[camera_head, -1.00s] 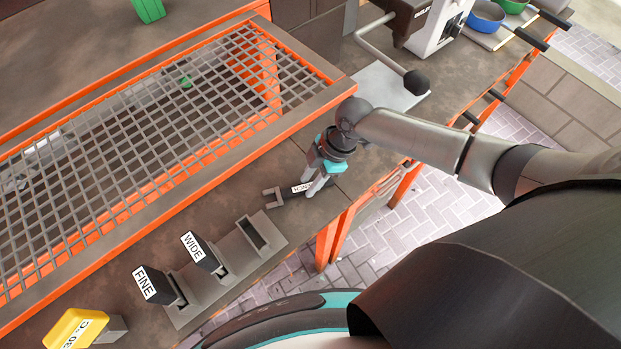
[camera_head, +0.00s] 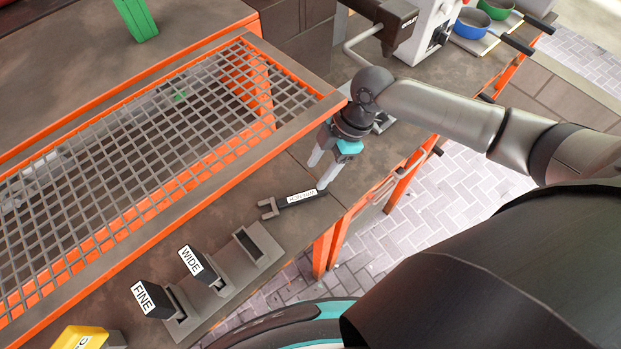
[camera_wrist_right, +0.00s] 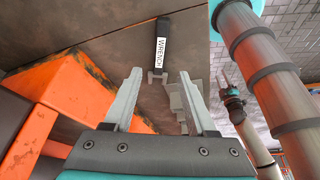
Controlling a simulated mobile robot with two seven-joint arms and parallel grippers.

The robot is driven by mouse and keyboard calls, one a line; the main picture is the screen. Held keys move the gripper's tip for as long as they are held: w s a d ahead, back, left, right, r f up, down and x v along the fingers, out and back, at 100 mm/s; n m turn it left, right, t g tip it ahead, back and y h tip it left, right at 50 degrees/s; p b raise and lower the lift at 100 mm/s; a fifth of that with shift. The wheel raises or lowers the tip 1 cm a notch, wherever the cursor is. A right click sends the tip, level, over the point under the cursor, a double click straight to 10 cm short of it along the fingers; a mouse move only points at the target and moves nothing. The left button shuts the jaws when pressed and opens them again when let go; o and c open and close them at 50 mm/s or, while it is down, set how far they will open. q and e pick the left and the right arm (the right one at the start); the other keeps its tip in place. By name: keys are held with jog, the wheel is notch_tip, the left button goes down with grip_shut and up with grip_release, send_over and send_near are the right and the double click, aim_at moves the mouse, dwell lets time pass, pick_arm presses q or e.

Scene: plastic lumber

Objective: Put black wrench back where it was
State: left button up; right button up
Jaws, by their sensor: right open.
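The black wrench (camera_head: 297,199), with a white label on its handle and a grey forked jaw, lies flat on the brown worktop in the head view. It also shows in the right wrist view (camera_wrist_right: 160,44), ahead of my fingers. My right gripper (camera_head: 322,172) is open and empty, above and just behind the wrench's handle end, apart from it. Its two pale fingers (camera_wrist_right: 160,100) stand wide apart in the wrist view. What looks like my left gripper (camera_wrist_right: 224,78) shows small at the right of the wrist view; its opening is unclear.
A grey holder (camera_head: 264,238) has an empty slot beside the black WIDE (camera_head: 192,262) and FINE (camera_head: 145,298) tools. An orange-framed metal grid (camera_head: 150,140) lies behind. A yellow object (camera_head: 82,338) is at bottom left. The worktop's front edge is close to the wrench.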

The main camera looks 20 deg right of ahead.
jog(key=shift+v, duration=1.6)
jog(key=shift+a+f, duration=0.1)
